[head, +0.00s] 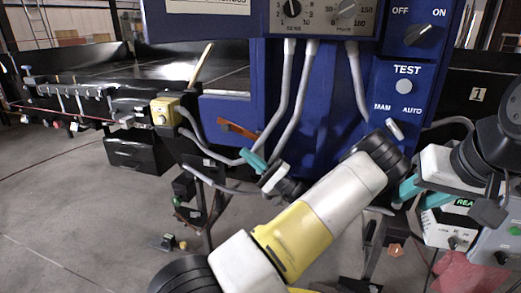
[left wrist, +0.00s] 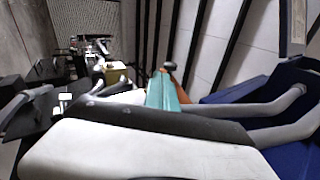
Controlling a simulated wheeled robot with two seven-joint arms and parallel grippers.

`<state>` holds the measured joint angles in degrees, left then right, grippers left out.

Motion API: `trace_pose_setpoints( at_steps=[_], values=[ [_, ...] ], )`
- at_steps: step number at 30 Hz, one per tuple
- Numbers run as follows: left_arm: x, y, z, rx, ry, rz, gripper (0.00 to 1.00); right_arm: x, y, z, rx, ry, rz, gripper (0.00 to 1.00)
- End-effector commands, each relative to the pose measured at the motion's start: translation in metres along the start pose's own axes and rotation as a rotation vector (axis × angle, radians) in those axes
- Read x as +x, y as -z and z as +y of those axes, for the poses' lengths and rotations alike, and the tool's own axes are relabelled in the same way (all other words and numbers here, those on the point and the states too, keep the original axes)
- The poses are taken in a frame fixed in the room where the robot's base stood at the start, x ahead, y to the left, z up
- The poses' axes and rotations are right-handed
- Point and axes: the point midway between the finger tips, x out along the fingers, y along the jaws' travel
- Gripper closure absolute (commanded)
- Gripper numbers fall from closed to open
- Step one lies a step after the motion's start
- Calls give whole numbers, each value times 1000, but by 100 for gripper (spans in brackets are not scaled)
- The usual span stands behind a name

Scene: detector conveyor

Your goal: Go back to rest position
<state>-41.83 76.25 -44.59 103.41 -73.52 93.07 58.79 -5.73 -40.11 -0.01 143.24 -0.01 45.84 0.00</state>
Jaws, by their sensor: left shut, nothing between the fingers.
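My left gripper (head: 252,159) shows in the head view in front of the lower part of the blue control cabinet, with its teal fingers together and nothing between them. In the left wrist view its teal fingers (left wrist: 165,94) are also closed and empty. My right gripper (head: 412,196) is at the right, by a white device with a lit green display (head: 464,203). Its two teal fingers look apart, with no held thing visible. My white and yellow arm crosses the lower middle of the head view.
The blue cabinet (head: 326,93) carries dials, a TEST button (head: 404,87) and an OFF/ON knob (head: 417,34). Grey cables hang in front of it. A red cloth-like thing (head: 468,272) lies at lower right. Grey floor is clear at lower left.

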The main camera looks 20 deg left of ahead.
Motion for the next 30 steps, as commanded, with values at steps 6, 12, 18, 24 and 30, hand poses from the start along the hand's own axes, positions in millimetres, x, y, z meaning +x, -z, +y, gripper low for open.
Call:
trace_pose_setpoints(
  at_steps=[6, 12, 18, 24, 30],
  values=[
    [0, 0, 0, 0, 0, -1, 100, 0, 0, 0, 0, 0, 0, 64],
    [12, -13, 10, 30, -93, -45, 100, 0, 0, 0, 0, 0, 0, 64],
    [35, -65, 45, 131, -481, -184, 100, 0, 0, 0, 0, 0, 0, 64],
    [26, -119, 68, 193, -939, -260, 100, 0, 0, 0, 0, 0, 0, 64],
    [0, -158, 61, 167, -1368, -246, 100, 0, 0, 0, 0, 0, 0, 64]
  ],
)
